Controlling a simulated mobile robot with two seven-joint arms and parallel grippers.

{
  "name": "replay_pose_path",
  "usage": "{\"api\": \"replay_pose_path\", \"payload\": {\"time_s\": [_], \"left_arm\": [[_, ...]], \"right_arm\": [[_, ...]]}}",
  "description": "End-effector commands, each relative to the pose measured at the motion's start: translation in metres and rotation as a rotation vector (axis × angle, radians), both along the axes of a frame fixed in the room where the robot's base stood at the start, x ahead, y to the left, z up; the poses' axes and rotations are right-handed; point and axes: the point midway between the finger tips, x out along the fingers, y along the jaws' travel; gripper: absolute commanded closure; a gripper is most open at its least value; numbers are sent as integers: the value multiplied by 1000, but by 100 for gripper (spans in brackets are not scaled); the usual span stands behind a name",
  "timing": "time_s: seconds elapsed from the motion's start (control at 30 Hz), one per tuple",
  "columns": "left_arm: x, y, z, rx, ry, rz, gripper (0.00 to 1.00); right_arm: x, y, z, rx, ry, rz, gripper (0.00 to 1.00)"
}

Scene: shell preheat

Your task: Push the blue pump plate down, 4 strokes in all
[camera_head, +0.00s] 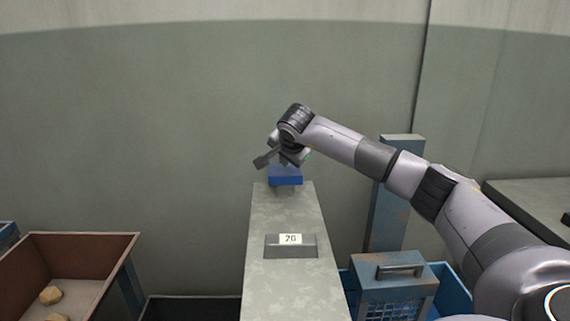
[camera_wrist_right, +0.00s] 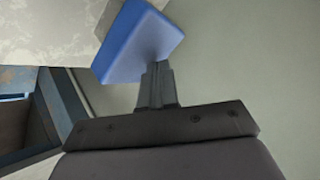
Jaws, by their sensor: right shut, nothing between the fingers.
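The blue pump plate (camera_head: 285,178) sits at the far end of the narrow grey bench in the head view. It also shows in the right wrist view (camera_wrist_right: 140,42), tilted in the picture at upper left. My right gripper (camera_head: 261,161) is shut and empty, at the plate's upper left in the head view. In the right wrist view its closed fingers (camera_wrist_right: 156,78) reach toward the plate and overlap its lower edge. I cannot tell whether they touch it. The wrist hides part of the space above the plate. My left gripper is not in view.
A grey block with a number label (camera_head: 290,245) sits on the narrow bench (camera_head: 282,212). A brown bin (camera_head: 100,275) with tan lumps is at left. A blue-grey caged box (camera_head: 392,280) and a blue post (camera_head: 391,215) stand at right. The wall is behind.

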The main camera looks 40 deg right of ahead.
Motion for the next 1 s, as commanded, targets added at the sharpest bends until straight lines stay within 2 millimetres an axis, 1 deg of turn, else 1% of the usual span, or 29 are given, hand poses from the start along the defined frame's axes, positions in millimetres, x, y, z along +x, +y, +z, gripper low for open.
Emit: {"api": "replay_pose_path", "payload": {"time_s": [0.03, 0.1, 0.33, 0.47, 0.57, 0.9, 1.0], "left_arm": [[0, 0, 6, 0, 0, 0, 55], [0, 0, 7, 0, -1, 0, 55], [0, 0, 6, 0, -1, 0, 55], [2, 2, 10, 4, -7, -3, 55], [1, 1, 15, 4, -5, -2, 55], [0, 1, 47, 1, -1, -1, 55], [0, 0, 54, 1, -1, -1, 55]], "right_arm": [[0, 0, 6, 0, 0, 0, 100], [0, 0, 8, 0, -2, -1, 100], [0, -1, 8, -1, -4, 0, 100], [0, -1, 10, -1, -4, -1, 100], [0, -1, 16, -1, -5, -1, 100], [0, -1, 51, -1, -5, -1, 100], [0, -1, 59, 0, -4, -1, 100]]}}
